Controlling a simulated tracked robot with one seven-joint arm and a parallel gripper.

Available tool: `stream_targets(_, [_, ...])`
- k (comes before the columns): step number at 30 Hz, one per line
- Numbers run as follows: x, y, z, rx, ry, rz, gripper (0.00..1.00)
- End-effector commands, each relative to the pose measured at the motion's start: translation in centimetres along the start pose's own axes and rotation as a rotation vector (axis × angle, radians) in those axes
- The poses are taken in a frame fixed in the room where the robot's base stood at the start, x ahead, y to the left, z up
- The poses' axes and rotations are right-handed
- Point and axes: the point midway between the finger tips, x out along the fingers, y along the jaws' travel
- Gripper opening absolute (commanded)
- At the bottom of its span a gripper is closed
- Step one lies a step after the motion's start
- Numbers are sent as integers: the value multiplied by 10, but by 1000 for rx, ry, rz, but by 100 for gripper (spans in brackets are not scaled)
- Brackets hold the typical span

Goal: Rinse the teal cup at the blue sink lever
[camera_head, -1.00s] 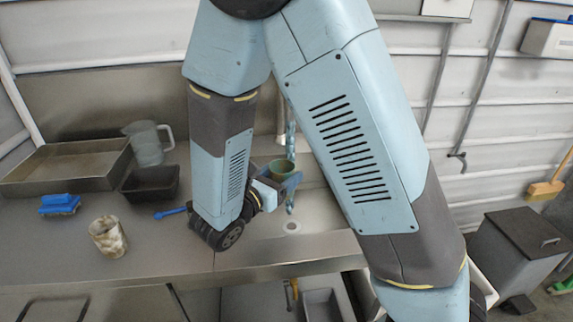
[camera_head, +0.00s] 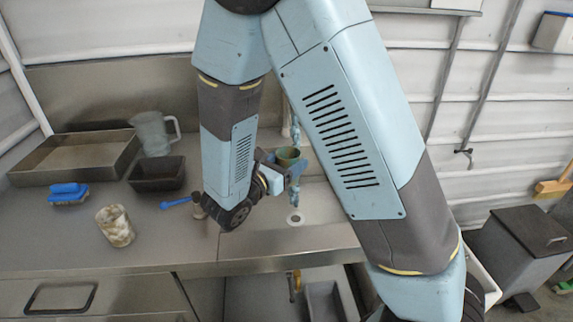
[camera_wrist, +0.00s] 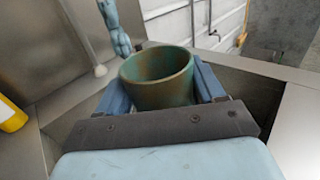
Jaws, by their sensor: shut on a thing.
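The teal cup (camera_head: 289,158) is held upright in my gripper (camera_head: 283,172) over the sink basin (camera_head: 318,222). In the wrist view the cup (camera_wrist: 158,80) sits between the two blue fingers of my gripper (camera_wrist: 160,90), its open mouth up. A bluish, twisted stream like running water (camera_head: 296,128) comes down at the cup and shows again below it, above the drain. In the wrist view the stream (camera_wrist: 114,28) reaches down to the cup's far left rim; I cannot tell whether it enters. The blue sink lever (camera_head: 176,203) lies left of my arm.
A stained mug (camera_head: 115,226), a blue brush (camera_head: 68,193), a black tray (camera_head: 156,184), a clear jug (camera_head: 153,132) and a large metal tray (camera_head: 60,151) stand on the counter to the left. A grey bin (camera_head: 522,248) is at the right.

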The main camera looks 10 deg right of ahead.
Motion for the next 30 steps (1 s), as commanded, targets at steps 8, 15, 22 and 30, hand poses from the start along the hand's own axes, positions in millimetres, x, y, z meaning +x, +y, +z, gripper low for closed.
stream_targets(8, [19, 13, -4, 1, 0, -1, 37])
stream_targets(15, [34, 24, -8, 0, -1, -1, 37])
stream_targets(22, [48, 35, -12, 0, 0, -1, 37])
stream_targets(30, [66, 47, -16, 1, -1, -1, 37])
